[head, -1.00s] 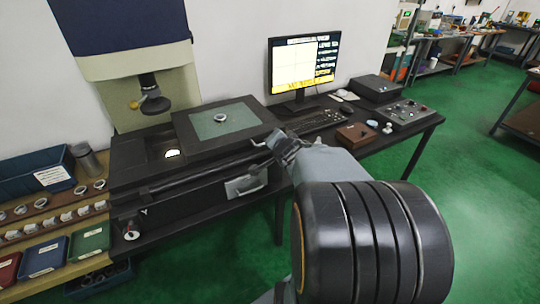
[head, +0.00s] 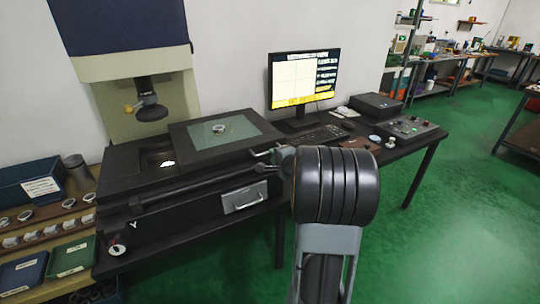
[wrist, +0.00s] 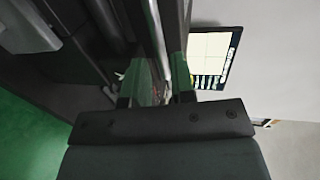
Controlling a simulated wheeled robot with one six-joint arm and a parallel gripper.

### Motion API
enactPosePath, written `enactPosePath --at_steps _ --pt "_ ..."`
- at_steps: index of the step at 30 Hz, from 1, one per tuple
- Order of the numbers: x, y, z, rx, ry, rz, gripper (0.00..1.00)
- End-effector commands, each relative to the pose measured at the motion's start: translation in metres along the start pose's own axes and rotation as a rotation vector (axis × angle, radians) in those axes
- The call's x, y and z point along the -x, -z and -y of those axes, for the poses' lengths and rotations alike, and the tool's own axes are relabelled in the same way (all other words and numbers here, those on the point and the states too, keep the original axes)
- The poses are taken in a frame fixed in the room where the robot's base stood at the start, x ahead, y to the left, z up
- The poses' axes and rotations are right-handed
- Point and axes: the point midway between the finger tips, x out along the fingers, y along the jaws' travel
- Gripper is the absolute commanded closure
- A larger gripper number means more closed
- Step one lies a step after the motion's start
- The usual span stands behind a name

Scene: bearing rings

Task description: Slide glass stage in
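The glass stage (head: 248,127) is a pale green pane in a black frame, out to the right of the measuring head (head: 150,105). A metal bearing ring (head: 221,128) lies on the glass. My gripper (head: 268,160) is at the stage's right front corner, largely hidden behind my wrist in the head view. In the wrist view its two fingers (wrist: 154,82) stand apart, with a dark bar (wrist: 156,40) running up from the gap between them. I cannot tell whether the fingers touch it.
A monitor (head: 303,80) and keyboard (head: 322,135) stand right of the stage. A control box (head: 408,130) is farther right. Blue and green bins (head: 70,257) and several rings are at the left. Green floor is open in front of the bench.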

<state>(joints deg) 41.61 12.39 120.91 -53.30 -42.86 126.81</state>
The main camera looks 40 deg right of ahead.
Motion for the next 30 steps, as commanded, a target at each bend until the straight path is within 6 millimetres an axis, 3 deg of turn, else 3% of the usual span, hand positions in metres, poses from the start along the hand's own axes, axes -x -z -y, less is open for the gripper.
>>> enactPosePath --at_steps 3,9,23,30 --pt "-0.019 -0.001 -0.002 0.000 -0.001 0.002 0.76" --pt "-0.039 0.000 -0.001 0.000 0.000 0.000 0.76" --pt "-0.046 0.000 0.000 0.001 0.000 -0.001 0.76" --pt "-0.046 0.000 0.000 0.001 0.000 -0.001 0.99"
